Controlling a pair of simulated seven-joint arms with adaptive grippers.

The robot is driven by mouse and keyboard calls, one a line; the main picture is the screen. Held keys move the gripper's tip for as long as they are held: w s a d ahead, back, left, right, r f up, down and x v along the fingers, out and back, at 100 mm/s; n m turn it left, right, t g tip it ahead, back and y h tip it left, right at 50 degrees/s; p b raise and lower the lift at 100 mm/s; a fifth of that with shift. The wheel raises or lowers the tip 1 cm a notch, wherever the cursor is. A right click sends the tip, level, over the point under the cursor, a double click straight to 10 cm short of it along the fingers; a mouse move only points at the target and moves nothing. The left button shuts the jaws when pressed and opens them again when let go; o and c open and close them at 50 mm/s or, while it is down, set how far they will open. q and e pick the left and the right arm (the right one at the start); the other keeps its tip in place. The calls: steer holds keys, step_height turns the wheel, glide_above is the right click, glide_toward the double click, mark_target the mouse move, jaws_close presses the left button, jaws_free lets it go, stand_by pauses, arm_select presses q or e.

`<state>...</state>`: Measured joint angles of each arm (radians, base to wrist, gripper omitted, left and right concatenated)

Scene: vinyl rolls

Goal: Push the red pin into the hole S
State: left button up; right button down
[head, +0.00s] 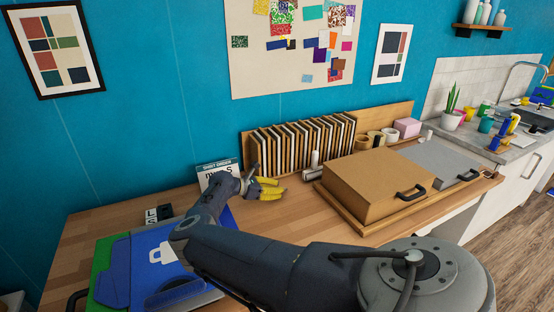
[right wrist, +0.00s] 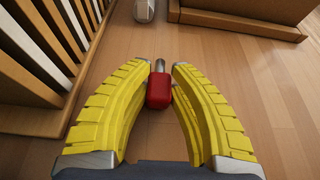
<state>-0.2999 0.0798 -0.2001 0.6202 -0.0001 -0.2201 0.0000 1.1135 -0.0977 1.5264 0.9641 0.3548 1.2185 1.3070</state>
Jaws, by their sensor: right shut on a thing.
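The red pin (right wrist: 158,92) shows in the right wrist view, with a grey metal tip pointing away from the palm. My right gripper (right wrist: 165,72) has its yellow fingers closed around the pin; in the head view the gripper (head: 266,188) is over the back of the wooden table, right of the order card. The pin cannot be made out in the head view. A small dark block with white letter labels (head: 158,214) stands left of my arm; its letters are small, and no hole marked S can be made out. My left gripper is out of view.
A white and blue shirt order card (head: 217,170) stands behind my wrist. A rack of upright boards (head: 303,143) is close behind the gripper. A brown case (head: 375,186) stands to the right. Blue and green folded shirts (head: 160,262) lie at the front left.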

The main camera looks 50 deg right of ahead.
steer(key=shift+r, duration=2.3)
steer(key=shift+r, duration=0.1)
